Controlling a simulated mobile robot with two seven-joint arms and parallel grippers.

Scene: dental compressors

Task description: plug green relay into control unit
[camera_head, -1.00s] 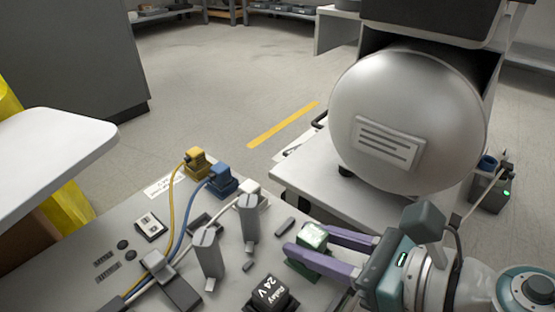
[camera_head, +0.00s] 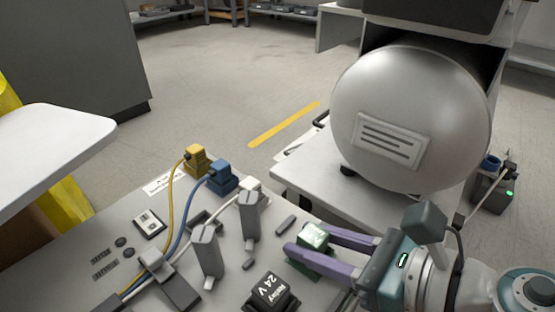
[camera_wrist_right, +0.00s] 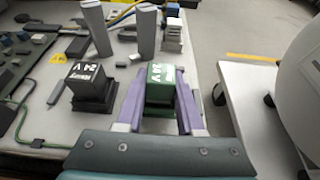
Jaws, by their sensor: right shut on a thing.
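The green relay (camera_head: 311,240) sits between the purple fingers of my right gripper (camera_head: 318,252). In the right wrist view the green relay (camera_wrist_right: 160,84) has white lettering on top, and the right gripper (camera_wrist_right: 160,100) is shut on its sides. Whether the relay touches the panel below cannot be told. The grey control unit panel (camera_head: 130,215) carries a black 24 V relay (camera_head: 270,291), which also shows in the right wrist view (camera_wrist_right: 90,88) left of the green one. My left gripper is not in view.
Two grey upright blocks (camera_head: 207,252) stand on the panel left of the gripper. Yellow (camera_head: 195,158) and blue (camera_head: 223,178) plugs with cables are at its far edge. A large silver tank (camera_head: 410,120) on a white cart stands behind my right gripper.

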